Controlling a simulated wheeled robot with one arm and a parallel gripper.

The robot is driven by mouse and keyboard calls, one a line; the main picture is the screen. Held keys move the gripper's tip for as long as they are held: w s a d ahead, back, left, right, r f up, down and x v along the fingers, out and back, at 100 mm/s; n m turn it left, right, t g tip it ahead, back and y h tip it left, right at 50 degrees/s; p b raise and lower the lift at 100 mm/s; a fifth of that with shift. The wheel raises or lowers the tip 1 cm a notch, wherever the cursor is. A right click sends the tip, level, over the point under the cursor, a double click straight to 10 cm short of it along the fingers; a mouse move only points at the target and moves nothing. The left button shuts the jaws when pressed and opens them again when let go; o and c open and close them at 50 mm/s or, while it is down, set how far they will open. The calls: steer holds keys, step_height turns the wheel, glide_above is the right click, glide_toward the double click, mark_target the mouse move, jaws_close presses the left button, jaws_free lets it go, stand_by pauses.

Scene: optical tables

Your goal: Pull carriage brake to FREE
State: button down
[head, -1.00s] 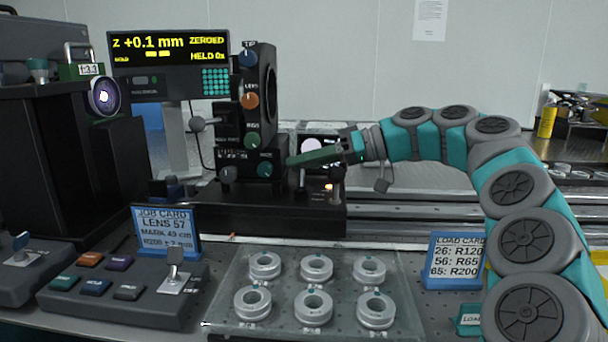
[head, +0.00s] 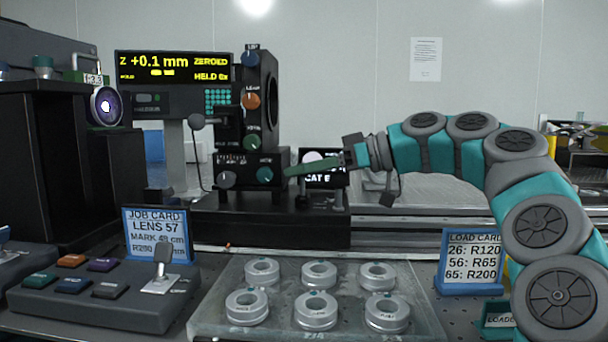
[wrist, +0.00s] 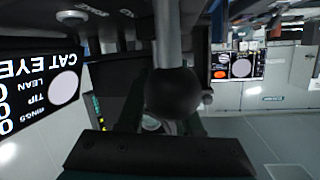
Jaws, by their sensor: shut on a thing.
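My gripper (head: 290,171) reaches in from the right, with its dark green fingers beside the black carriage (head: 270,226) on the rail. In the wrist view my gripper (wrist: 168,120) is shut on a dark ball knob (wrist: 175,93) at the end of a grey metal rod (wrist: 168,35). This looks like the brake lever's knob, but no FREE marking is readable. In the head view the knob cannot be made out at the fingers. A small display reading CAT E (head: 318,179) stands behind the fingers, partly covered by them; the wrist view shows it too (wrist: 35,85).
The tall black instrument with coloured knobs (head: 253,142) stands just left of the gripper. A readout (head: 172,68) shows +0.1 mm. In front are a tray of ring mounts (head: 345,317), a switch box (head: 90,298), a job card (head: 157,235) and a load card (head: 471,262).

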mark_target(346, 174)
steer(key=c, duration=0.6)
jaws_free()
steer(key=shift+p+v, duration=0.35)
steer(key=shift+v, duration=3.6)
